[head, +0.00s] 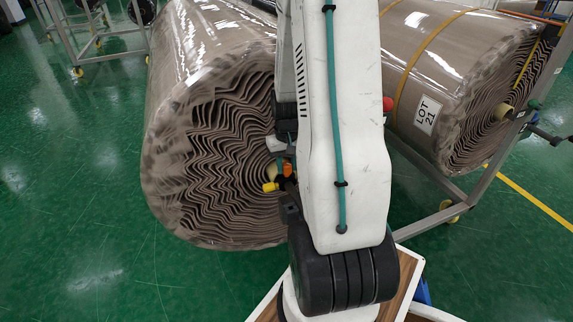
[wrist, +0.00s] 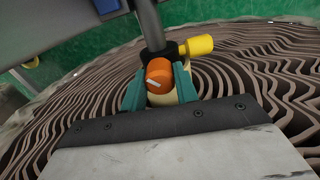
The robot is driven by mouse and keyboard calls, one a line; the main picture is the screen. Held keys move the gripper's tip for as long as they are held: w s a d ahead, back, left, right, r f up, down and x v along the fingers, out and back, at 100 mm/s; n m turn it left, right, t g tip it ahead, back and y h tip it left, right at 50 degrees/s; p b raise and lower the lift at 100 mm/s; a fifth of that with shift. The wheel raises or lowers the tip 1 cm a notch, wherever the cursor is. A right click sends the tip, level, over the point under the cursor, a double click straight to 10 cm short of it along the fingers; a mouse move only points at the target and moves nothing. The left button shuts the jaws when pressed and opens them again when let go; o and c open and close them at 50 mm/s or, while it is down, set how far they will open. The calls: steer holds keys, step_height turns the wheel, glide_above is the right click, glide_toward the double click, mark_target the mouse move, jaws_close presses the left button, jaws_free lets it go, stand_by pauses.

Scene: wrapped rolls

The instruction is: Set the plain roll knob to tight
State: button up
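The plain roll (head: 205,130), brown and wrapped in clear film with no label in sight, lies end-on left of my arm. An orange knob (wrist: 159,72) with a white pointer mark sits at its core, on a dark grey bar; the knob also shows in the head view (head: 288,169). A yellow handle (wrist: 199,45) sticks out beside it. My gripper (wrist: 160,80) has one teal finger on each side of the orange knob, seemingly touching both sides. In the head view my arm hides most of the gripper. No tight marking is readable.
A second roll (head: 455,75), with a LOT 21 label and yellow straps, rests on a grey wheeled frame (head: 505,145) to the right. A red knob (head: 388,104) shows at the arm's right edge. Green floor (head: 90,220) is clear at the left front.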

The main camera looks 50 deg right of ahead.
mark_target(286, 163)
steer(key=shift+m, duration=1.5)
steer(key=o, duration=1)
step_height(286, 163, up, 8)
steer(key=shift+f, duration=0.1)
